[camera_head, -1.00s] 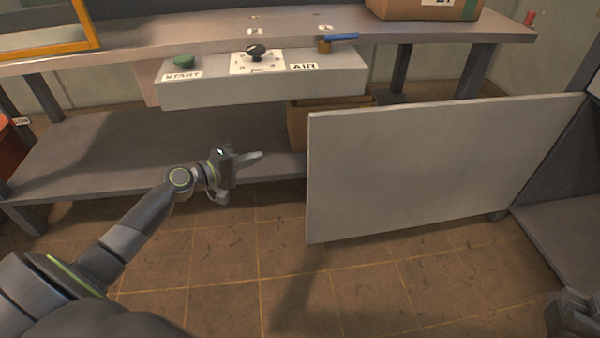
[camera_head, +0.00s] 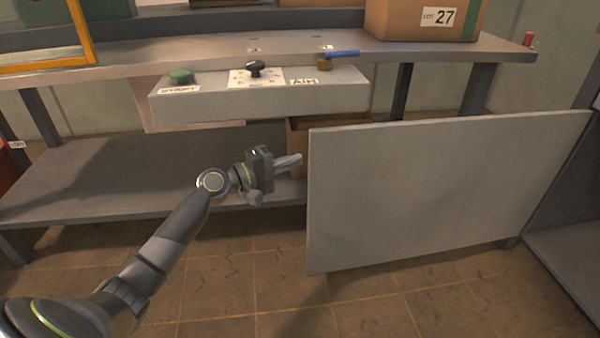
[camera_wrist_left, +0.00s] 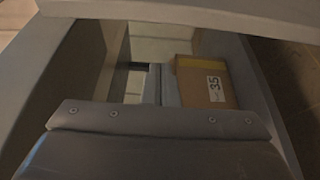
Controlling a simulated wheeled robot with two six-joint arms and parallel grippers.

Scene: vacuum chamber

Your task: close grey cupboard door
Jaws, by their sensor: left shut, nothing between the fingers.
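The grey cupboard door (camera_head: 440,190) stands open in the head view, a broad flat panel reaching left from the dark cupboard (camera_head: 575,235) at the right edge. My left gripper (camera_head: 292,161) is shut and empty. It points right, just left of the door's free vertical edge near its upper part, with a small gap in the picture. Contact cannot be made out. In the left wrist view, a pale panel crosses the top, and my own dark wrist part fills the bottom, hiding the fingertips. My right gripper is out of view.
A labelled box (camera_wrist_left: 205,82) shows in the wrist view. The tiled floor in front is clear.

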